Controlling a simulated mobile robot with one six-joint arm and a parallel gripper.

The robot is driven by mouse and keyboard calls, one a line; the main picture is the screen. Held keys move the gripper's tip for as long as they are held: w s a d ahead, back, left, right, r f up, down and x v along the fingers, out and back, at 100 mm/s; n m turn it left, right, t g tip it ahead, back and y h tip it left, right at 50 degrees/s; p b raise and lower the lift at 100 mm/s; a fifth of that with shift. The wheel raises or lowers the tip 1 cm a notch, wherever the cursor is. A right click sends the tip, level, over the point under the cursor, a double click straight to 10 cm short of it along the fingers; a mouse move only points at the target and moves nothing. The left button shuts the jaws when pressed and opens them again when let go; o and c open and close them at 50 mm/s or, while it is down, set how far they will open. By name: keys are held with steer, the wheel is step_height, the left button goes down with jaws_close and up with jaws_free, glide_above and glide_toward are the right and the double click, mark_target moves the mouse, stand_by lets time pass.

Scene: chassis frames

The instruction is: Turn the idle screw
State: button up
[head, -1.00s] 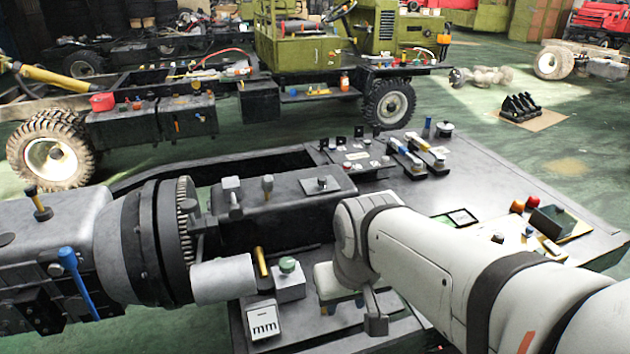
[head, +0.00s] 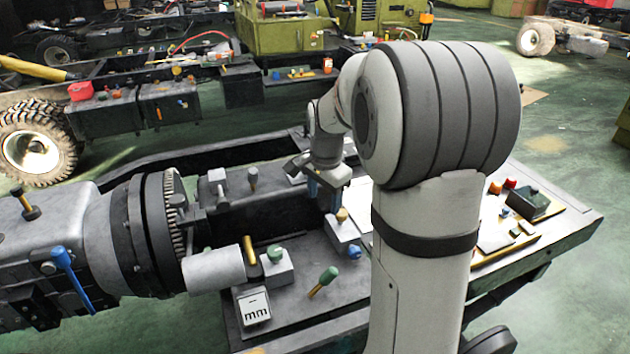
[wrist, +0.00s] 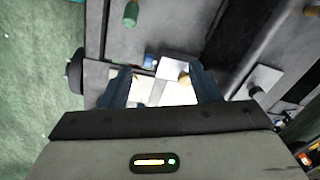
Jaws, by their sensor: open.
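No label marks the idle screw, so I cannot tell for sure which part it is. A small brass-coloured knob (head: 342,214) stands on a pale block (head: 341,232) on the bench, just below my gripper (head: 325,192). The brass knob (wrist: 184,79) also shows in the wrist view, between the blue fingers and nearer the right one. My gripper (wrist: 162,82) is open and points down, with nothing held. I cannot tell its exact height above the knob. My arm hides part of the bench to the right.
A green-capped knob (head: 274,253) on a block, a tilted green-handled part (head: 322,282) and an "mm" block (head: 253,307) stand nearby. The large round housing (head: 150,235) is on the left. A long dark box (head: 270,200) runs behind.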

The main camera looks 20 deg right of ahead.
steer(key=w+d+f+m+p, duration=0.2)
steer(key=w+d+f+m, duration=0.4)
steer(key=w, duration=0.3)
steer(key=m+g+p, duration=0.1)
steer(key=m, duration=0.4)
glide_above(342, 212)
step_height(342, 212, down, 5)
steer(key=shift+s+a, duration=0.1)
steer(key=shift+a, duration=0.05)
steer(key=shift+f, duration=0.3)
step_height(342, 212, down, 8)
steer(key=shift+r+p, duration=0.2)
steer(key=shift+p, duration=0.65)
steer(key=shift+c, duration=0.5)
steer(key=c, duration=0.9)
